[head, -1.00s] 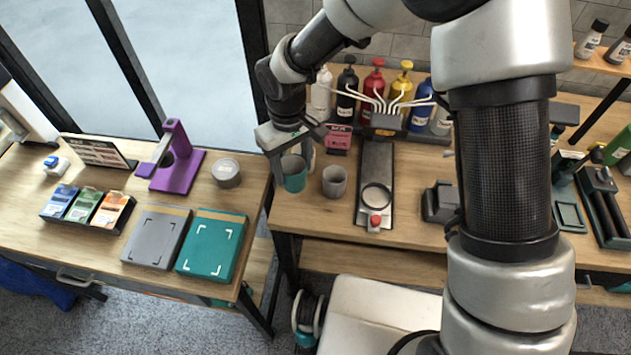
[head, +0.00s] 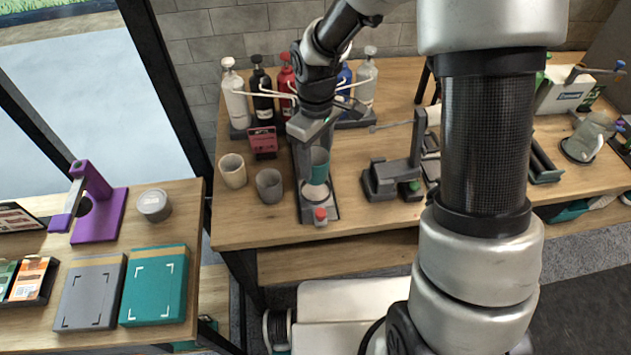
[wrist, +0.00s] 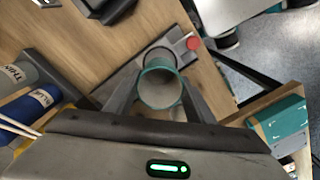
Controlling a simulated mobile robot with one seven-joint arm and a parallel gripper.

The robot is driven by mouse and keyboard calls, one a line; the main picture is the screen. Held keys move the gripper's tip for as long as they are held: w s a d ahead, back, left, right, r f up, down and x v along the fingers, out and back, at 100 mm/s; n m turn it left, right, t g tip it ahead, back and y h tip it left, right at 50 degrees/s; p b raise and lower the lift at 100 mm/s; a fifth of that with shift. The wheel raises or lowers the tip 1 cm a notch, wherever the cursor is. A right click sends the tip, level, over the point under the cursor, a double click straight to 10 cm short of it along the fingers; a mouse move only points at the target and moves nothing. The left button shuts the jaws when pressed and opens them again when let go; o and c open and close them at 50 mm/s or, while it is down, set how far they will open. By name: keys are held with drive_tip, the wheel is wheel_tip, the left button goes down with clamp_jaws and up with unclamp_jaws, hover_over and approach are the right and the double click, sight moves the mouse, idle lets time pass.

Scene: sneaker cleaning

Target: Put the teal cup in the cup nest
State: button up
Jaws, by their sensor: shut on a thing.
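The teal cup (head: 320,163) is upright between the fingers of my gripper (head: 317,150), which is shut on it. In the wrist view the teal rim of the cup (wrist: 160,90) faces the camera, between the two fingers (wrist: 158,100). The cup is over the dark dispenser plate (head: 303,205), in line with the pale round ring (head: 316,191) that looks like the cup nest. The cup and gripper hide part of the ring. I cannot tell whether the cup's base touches it.
A beige cup (head: 232,171) and a grey cup (head: 269,186) stand left of the plate. A red button (head: 320,214) is at its front end. Pump bottles (head: 262,95) stand behind, with a pink card (head: 263,142) before them. A dark device (head: 393,180) stands to the right.

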sight(316, 176)
drive_tip(key=shift+f, duration=3.1)
drive_tip(key=shift+f, duration=0.15)
drive_tip(key=o, duration=1)
